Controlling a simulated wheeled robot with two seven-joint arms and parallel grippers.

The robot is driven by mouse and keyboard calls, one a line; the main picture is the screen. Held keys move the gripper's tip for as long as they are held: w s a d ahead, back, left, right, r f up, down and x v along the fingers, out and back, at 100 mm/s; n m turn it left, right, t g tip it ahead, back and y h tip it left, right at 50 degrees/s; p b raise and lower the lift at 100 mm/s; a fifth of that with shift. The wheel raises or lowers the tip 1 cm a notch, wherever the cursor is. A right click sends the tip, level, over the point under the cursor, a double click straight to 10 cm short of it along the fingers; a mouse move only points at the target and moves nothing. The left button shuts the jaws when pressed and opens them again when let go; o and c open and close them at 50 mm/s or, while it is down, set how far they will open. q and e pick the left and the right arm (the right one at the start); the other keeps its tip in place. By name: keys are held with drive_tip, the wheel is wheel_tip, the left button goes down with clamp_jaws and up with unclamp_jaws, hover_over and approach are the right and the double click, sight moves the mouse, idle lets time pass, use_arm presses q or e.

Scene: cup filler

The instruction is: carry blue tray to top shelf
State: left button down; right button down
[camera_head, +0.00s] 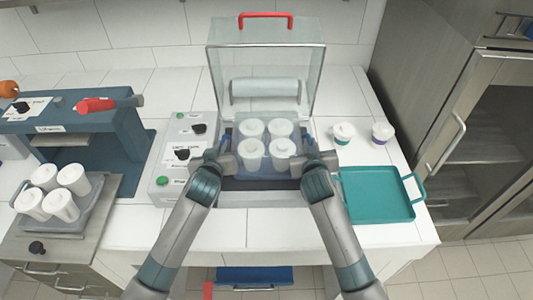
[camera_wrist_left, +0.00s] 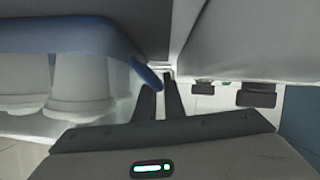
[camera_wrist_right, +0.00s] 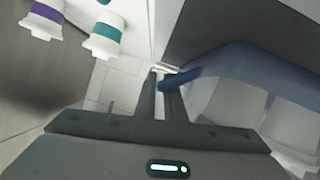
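The blue tray (camera_head: 238,168) sits inside the open clear-lidded machine (camera_head: 265,90), with several white cups (camera_head: 253,150) standing upright on it. My left gripper (camera_head: 225,158) is at its left side. In the left wrist view the fingers are close together around the end of the blue handle (camera_wrist_left: 148,75). My right gripper (camera_head: 309,158) is at its right side. In the right wrist view its fingers close around the other blue handle (camera_wrist_right: 178,80). A tall cabinet (camera_head: 440,75) with shelves behind a glass door stands at the right.
A teal tray (camera_head: 375,195) lies empty on the counter to the right, near two lidded cups (camera_head: 382,132). Grey button boxes (camera_head: 175,160) stand left of the machine. Another tray of white cups (camera_head: 85,215) and a dark blue machine (camera_head: 80,125) are farther left.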

use_arm(q)
drive_tip(key=shift+r, duration=0.15)
use_arm(e)
drive_tip(key=shift+r, duration=0.1)
